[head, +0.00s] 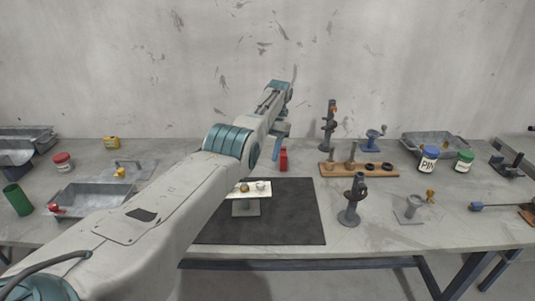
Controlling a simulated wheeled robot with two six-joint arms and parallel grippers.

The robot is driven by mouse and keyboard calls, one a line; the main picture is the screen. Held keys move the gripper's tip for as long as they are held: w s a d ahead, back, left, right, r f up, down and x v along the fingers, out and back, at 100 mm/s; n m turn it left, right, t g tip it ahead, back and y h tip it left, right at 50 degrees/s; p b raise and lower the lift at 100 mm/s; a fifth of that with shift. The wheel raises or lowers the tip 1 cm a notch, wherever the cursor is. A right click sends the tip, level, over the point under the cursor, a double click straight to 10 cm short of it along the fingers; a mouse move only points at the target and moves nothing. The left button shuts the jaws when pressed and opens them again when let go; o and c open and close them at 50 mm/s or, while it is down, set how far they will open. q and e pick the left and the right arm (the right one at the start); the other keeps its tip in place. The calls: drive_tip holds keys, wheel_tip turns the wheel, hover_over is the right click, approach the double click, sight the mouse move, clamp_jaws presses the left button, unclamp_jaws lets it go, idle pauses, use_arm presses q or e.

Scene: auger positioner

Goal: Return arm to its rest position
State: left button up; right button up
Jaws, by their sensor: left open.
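My left arm comes in from the lower left and stretches across the table's left and middle parts. Its gripper (281,132) hangs from the wrist above the back middle of the table, in front of the wall. It is open, and I see nothing held between its fingers. The fingers are small here and partly hidden by the wrist. A small red object (283,160) stands on the table just below the gripper in the picture. My right gripper is not in view.
A black mat (290,215) holds a small stand with a pale plate (262,191), partly behind my arm. Dark upright devices (352,200) and a wooden rack (385,172) stand to the right. Metal trays (90,190) and jars (429,157) stand at the sides. The front right tabletop is mostly clear.

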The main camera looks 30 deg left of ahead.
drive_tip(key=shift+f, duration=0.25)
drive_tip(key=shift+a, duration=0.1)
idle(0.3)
